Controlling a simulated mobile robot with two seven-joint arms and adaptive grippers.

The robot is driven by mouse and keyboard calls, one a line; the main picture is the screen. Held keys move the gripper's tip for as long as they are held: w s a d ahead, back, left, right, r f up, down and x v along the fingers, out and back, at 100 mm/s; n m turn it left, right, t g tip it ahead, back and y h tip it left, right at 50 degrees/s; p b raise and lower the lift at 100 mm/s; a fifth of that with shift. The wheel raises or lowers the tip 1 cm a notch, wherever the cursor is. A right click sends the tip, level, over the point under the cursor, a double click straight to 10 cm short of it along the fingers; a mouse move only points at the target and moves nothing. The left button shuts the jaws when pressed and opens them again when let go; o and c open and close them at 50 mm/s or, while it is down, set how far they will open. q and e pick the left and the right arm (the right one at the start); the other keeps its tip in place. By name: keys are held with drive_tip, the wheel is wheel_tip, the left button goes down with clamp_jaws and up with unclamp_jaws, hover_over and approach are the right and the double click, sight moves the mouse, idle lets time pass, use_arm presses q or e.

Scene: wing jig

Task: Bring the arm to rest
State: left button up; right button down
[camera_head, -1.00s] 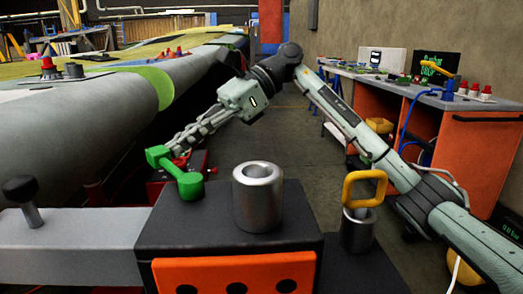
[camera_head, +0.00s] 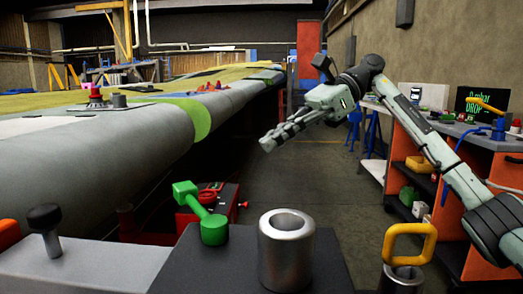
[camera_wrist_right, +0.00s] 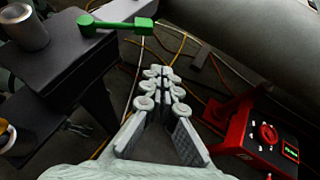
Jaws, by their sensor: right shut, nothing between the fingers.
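My right arm reaches in from the right in the head view, bent at a high elbow. Its right gripper (camera_head: 270,142) points left and down above the floor, beside the wing's rounded edge. The gripper is shut and empty; its fingers come together at the tips in the right wrist view (camera_wrist_right: 158,75). It touches nothing that I can see. My left gripper is not in view.
A green handle (camera_head: 202,212), a metal cylinder (camera_head: 287,250) and a yellow ring (camera_head: 409,243) are in front. A red box (camera_head: 222,200) sits low behind the handle. The wing (camera_head: 110,155) fills the left; an orange workbench (camera_head: 405,150) stands right.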

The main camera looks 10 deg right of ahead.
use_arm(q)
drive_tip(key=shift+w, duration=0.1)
